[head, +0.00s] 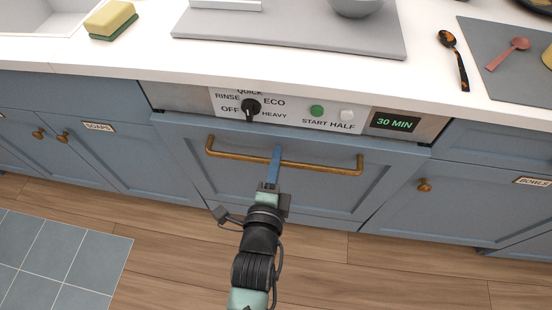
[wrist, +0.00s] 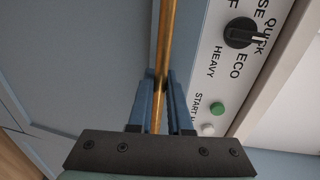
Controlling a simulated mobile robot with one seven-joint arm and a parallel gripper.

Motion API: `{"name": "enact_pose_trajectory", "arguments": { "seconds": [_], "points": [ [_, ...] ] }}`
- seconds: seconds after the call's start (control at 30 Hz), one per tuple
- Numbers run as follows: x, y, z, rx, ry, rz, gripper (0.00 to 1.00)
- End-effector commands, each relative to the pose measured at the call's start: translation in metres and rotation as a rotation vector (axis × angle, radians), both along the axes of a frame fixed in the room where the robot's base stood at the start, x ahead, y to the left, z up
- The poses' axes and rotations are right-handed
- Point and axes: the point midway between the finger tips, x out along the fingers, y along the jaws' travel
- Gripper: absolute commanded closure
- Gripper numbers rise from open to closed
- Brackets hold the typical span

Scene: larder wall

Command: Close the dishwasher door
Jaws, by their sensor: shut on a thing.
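The dishwasher door (head: 235,185) is a blue panel under the counter, below the control strip (head: 290,108). It stands upright or nearly so; I cannot tell whether a small gap is left at its top edge. A long brass bar handle (head: 325,167) runs across its upper part. My gripper (head: 276,160) reaches the handle near its middle and is shut on it. In the wrist view the brass handle (wrist: 167,35) passes between the two blue fingers of my gripper (wrist: 161,82), with the control strip (wrist: 222,75) to the right.
The white counter (head: 100,65) above holds a sponge (head: 110,20), a grey board (head: 290,35) and a dark spoon (head: 455,60). Blue cupboards with brass knobs flank the dishwasher. The wooden floor (head: 330,270) in front is clear, with a tiled patch (head: 60,260) at left.

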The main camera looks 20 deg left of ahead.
Motion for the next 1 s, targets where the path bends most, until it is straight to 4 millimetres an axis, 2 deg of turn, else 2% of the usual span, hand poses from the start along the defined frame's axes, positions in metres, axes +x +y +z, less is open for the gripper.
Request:
{"name": "enact_pose_trajectory", "arguments": {
  "seconds": [0.47,0.73,1.0],
  "points": [
    [0.001,0.000,0.001,-0.001,0.002,0.000,1.00],
    [0.028,0.008,0.006,-0.015,0.056,-0.001,1.00],
    [0.033,0.010,0.006,-0.020,0.065,0.001,1.00]
  ]
}}
